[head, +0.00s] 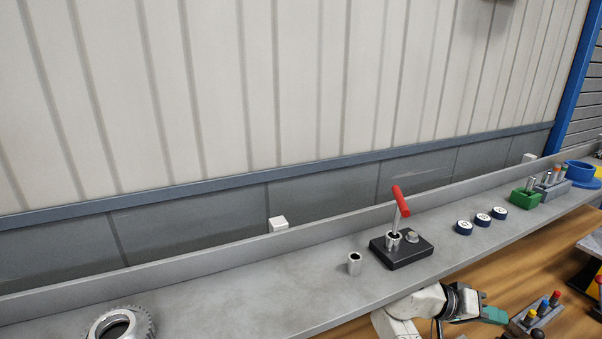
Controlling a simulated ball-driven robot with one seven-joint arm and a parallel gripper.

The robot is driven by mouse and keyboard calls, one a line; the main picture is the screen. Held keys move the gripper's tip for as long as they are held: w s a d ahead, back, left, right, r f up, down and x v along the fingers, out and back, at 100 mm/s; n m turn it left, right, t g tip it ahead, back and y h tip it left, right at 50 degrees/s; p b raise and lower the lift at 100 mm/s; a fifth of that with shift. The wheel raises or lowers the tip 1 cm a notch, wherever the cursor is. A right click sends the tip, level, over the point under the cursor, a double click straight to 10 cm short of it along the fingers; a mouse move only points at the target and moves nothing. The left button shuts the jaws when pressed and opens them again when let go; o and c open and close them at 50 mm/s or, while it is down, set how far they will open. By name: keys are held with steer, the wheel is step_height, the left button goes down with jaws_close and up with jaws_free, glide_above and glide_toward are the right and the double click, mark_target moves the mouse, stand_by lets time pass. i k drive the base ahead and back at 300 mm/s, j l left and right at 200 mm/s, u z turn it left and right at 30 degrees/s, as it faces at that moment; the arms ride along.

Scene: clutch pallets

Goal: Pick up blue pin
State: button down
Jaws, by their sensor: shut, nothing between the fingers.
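A grey block (528,326) at the lower right holds several upright pins with coloured tops. The blue pin (543,307) stands in it between a yellow-topped pin (531,319) and a red-topped pin (555,299). My gripper (493,314), with teal parts at the end of my white arm, is just left of this block, at the front edge of the grey shelf. It is shut and empty, apart from the blue pin. Its fingertips are small and hard to make out.
The grey shelf (240,292) carries a gear ring (97,327), a metal sleeve (355,264), a black base with a red-handled lever (401,200), several dark round caps (482,219), a green pin block (525,197) and a blue ring (579,169). Brown wood shows below.

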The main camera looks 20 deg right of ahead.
mark_target(544, 303)
steer(key=k+l, duration=0.7)
steer(key=k, duration=0.2)
